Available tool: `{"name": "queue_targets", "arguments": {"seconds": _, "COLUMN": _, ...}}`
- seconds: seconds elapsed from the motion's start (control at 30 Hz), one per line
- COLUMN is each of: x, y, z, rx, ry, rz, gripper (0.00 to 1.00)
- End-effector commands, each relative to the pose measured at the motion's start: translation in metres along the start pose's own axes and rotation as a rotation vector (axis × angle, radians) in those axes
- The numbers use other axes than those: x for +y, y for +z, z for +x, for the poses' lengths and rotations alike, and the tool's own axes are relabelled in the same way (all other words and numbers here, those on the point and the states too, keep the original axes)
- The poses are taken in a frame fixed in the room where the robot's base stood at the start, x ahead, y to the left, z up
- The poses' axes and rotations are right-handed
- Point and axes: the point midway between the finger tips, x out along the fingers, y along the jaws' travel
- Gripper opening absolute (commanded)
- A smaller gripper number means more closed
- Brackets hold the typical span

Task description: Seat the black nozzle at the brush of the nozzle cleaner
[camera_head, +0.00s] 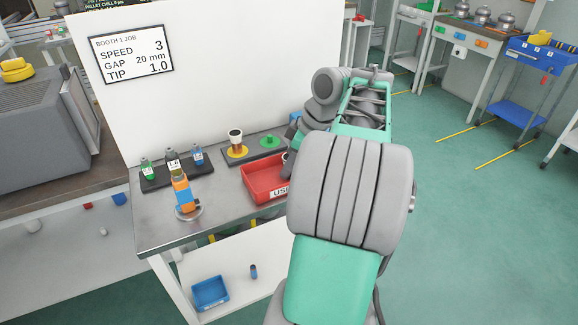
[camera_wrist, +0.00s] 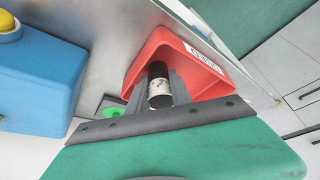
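A black nozzle (camera_wrist: 158,72) with a white printed band lies between the two fingers of my gripper (camera_wrist: 161,90) in the wrist view. The fingers appear closed on its sides, over the red bin. In the head view my arm hides the gripper and most of the nozzle. A blue housing (camera_wrist: 35,85) with a yellow dome stands at the left of the wrist view. I cannot tell whether it is the nozzle cleaner, and I see no brush for certain.
A red bin (camera_head: 258,184) marked USED sits on the bench. Behind it, a grey plate has a copper-coloured piece (camera_head: 236,146) on a yellow disc and a green disc (camera_head: 270,142). A white panel (camera_head: 230,70) rises behind.

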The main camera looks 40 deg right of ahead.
Motion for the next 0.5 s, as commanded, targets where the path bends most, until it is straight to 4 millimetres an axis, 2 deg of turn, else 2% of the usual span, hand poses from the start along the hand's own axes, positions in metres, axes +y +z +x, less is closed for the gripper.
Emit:
{"name": "queue_targets", "arguments": {"seconds": 0.03, "x": 0.0, "y": 0.0001, "z": 0.0, "rx": 0.0, "ry": 0.0, "rz": 0.0, "gripper": 0.14}}
{"name": "queue_targets", "arguments": {"seconds": 0.2, "x": 0.0001, "y": 0.0002, "z": 0.0, "rx": 0.0, "ry": 0.0, "rz": 0.001, "gripper": 0.0}}
{"name": "queue_targets", "arguments": {"seconds": 0.5, "x": 0.0001, "y": 0.0002, "z": -0.0002, "rx": 0.0, "ry": 0.0, "rz": 0.001, "gripper": 0.0}}
